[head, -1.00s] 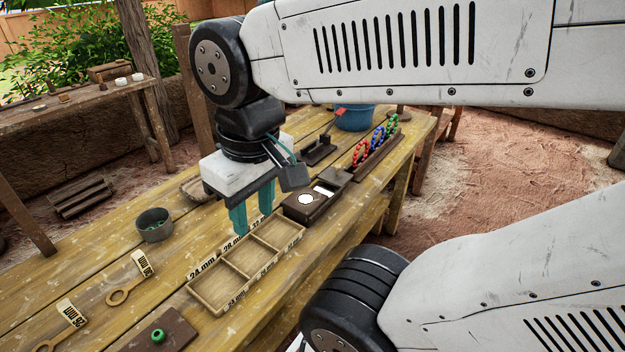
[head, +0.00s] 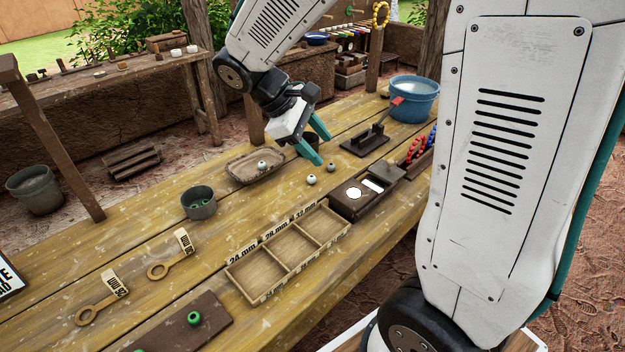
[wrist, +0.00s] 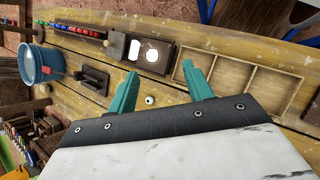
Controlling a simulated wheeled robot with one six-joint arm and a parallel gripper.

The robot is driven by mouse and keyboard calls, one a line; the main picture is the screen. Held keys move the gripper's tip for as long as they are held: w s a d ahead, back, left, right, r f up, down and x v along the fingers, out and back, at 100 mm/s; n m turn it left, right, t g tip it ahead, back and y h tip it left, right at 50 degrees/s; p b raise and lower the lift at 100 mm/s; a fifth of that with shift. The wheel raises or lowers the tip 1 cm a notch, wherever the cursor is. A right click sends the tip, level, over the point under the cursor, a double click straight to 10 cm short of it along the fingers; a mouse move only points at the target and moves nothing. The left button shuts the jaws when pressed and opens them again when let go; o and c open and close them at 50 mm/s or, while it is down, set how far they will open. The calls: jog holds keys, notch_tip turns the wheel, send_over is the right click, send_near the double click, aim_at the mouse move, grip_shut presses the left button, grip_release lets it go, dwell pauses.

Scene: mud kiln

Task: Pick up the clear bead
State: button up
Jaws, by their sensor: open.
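A third pale bead (head: 262,165) is at the shallow oval tray (head: 240,172). They are too small for me to tell which is clear. My gripper (head: 323,150) is open and empty, tilted above the table just behind the two loose beads. In the wrist view my gripper (wrist: 161,68) has its teal fingers spread, and one pale bead (wrist: 150,100) shows between them, apart from both. The other beads are not visible there.
A three-compartment wooden sorting tray (head: 286,254) is in front, empty. A dark box with a white disc (head: 354,193) stands right of the beads, with a dark stand (head: 366,140) and blue bucket (head: 412,100) beyond. A grey cup (head: 199,203) is left.

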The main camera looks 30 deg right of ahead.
jog(key=w+f+n+h, duration=0.3)
jog(key=w+f+n, duration=0.1)
jog(key=w+f, duration=0.45)
jog(key=n+h, duration=0.4)
jog(key=n, duration=0.1)
send_near(308, 178)
jog(key=shift+s+d+f, duration=0.1)
jog(key=shift+s+d, duration=0.45)
jog(key=shift+d, duration=0.2)
jog(key=shift+t, duration=0.3)
jog(key=x, duration=0.7)
jog(key=shift+w+d+f, duration=0.2)
jog(key=shift+d+f, duration=0.1)
jog(key=shift+f, duration=0.05)
jog(key=shift+c, duration=0.3)
jog(key=c, duration=1)
